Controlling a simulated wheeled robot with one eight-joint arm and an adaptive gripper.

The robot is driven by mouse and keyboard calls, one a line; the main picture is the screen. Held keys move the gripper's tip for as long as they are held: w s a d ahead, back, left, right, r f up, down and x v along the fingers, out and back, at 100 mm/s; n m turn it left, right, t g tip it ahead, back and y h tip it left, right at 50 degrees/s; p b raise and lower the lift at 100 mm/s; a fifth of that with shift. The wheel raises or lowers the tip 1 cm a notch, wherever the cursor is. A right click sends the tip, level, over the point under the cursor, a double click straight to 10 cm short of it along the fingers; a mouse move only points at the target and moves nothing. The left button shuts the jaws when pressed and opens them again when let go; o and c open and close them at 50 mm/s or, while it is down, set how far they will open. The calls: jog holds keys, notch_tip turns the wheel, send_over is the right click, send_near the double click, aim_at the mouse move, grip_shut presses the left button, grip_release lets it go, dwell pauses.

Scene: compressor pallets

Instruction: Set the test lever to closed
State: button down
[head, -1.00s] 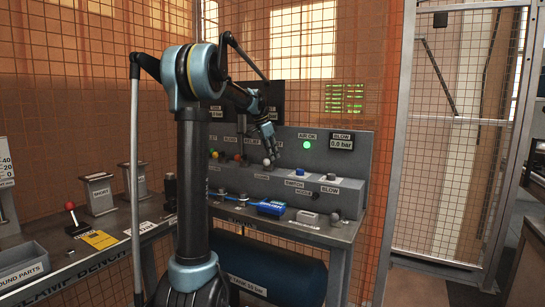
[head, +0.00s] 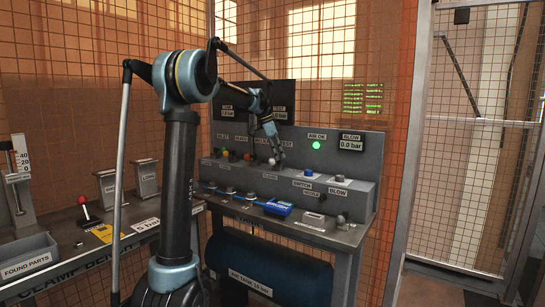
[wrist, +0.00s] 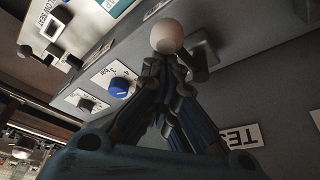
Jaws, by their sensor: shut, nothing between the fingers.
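The test lever has a white ball knob (head: 271,161) in the head view, at the right end of a row of coloured knobs on the grey panel. The wrist view shows the white ball (wrist: 167,36) large, with its dark mount on the panel just to its right. My gripper (head: 275,152) is shut and empty, fingertips at the white ball. In the wrist view its fingertips (wrist: 165,65) point at the ball and overlap its lower edge; I cannot tell whether they touch.
Green and orange knobs (head: 231,156) stand left of the white one. A blue switch knob (head: 308,172) and a green lamp (head: 316,145) are to the right. A blue tool (head: 276,207) lies on the bench (head: 320,235). A clamp bench (head: 80,262) stands left.

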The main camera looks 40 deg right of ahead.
dwell(0.3)
notch_tip(320, 180, up, 10)
jog(key=shift+d, duration=0.15)
dwell(0.6)
